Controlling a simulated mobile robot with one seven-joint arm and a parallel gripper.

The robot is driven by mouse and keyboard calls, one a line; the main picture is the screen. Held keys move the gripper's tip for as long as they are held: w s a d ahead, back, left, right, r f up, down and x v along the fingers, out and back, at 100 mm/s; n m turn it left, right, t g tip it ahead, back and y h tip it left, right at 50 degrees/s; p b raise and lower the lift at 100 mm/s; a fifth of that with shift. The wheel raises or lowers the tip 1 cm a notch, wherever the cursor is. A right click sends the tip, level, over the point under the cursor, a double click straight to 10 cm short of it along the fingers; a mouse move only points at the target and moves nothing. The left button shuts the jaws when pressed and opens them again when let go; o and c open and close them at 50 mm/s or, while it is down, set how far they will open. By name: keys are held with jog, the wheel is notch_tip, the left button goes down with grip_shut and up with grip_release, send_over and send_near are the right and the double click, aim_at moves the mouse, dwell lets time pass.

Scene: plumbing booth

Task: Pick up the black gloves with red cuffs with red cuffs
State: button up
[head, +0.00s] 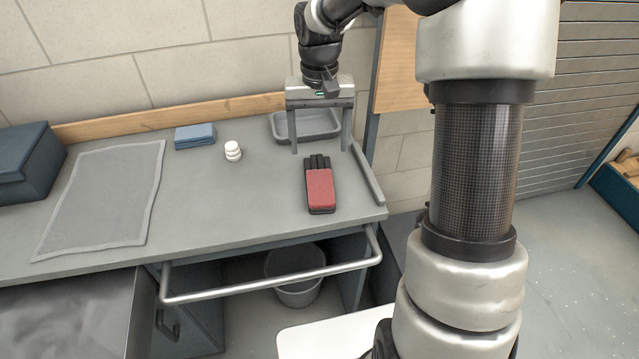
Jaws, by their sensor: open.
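The black gloves with red cuffs (320,188) lie flat on the grey bench top near its right end. The black fingers point to the back and the red cuff faces the front edge. My gripper (320,148) is above the bench, behind the gloves in the picture, pointing down. Its two fingers are wide apart with nothing between them. The gloves look apart from the fingers; the exact height of the fingertips above the bench is hard to tell.
A grey tray (277,127) sits behind my gripper. A white jar (233,151), folded blue cloths (194,134), a grey mat (100,196) and a dark blue box (28,165) are to the left. A metal rail (270,283) runs along the front. Bench around the gloves is clear.

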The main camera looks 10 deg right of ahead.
send_over(319, 178)
jog(key=f, duration=0.4)
jog(key=s+f, duration=0.1)
jog(key=f, duration=0.1)
jog(key=shift+w+f+b, duration=0.2)
jog(key=shift+f, duration=1.25)
jog(key=shift+w+f+b, duration=0.2)
jog(key=shift+f, duration=1.25)
jog(key=c, duration=1.2)
